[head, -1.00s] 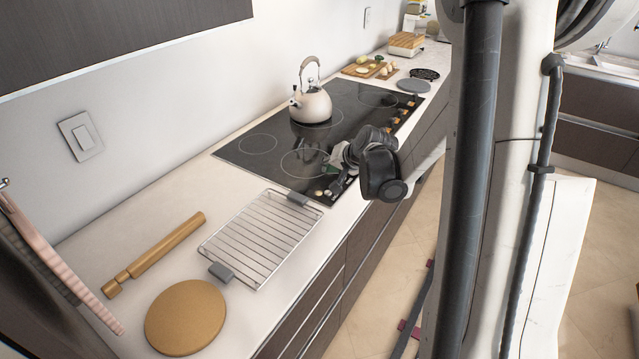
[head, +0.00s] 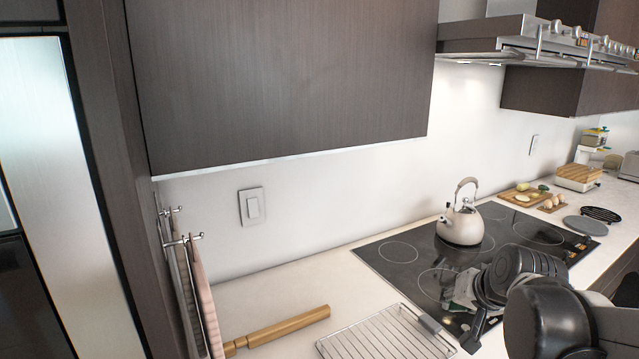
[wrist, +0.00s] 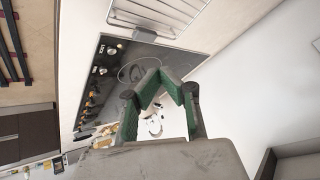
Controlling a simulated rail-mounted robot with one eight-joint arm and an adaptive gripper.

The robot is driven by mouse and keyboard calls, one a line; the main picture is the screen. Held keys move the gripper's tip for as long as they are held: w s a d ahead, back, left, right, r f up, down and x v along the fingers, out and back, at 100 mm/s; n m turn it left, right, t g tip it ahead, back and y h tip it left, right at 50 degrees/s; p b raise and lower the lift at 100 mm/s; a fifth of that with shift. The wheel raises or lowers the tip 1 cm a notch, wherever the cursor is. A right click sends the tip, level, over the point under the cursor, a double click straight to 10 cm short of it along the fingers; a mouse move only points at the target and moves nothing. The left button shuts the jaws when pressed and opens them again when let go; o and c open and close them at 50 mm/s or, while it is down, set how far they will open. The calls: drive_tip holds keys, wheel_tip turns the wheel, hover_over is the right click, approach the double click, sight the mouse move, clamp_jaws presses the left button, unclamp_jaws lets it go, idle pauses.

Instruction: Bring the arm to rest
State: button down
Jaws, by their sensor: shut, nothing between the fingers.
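My gripper (wrist: 158,86) shows in the wrist view with its green-sided fingers drawn together at the tips, empty. In the head view my dark wrist and arm hang at the lower right over the front of the black cooktop (head: 402,250), and the fingertips are hidden there. The cooktop also shows in the wrist view (wrist: 104,88), beyond the fingers. Nothing is held.
A cream kettle (head: 459,226) stands on the cooktop. A wire rack (head: 375,338) and a rolling pin (head: 285,330) lie on the counter. Towels (head: 203,300) hang at the left. A dark upper cabinet (head: 280,80) and a range hood (head: 520,45) are above.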

drive_tip(key=s+a+n, duration=0.2)
drive_tip(key=s+a, duration=0.1)
drive_tip(key=s, duration=0.5)
drive_tip(key=s+a+r+n+b, duration=0.1)
drive_tip(key=s+a, duration=0.3)
drive_tip(key=s, duration=0.5)
drive_tip(key=shift+n+g+h, duration=0.3)
drive_tip(key=shift+n, duration=0.3)
drive_tip(key=shift+s, duration=0.1)
idle(0.9)
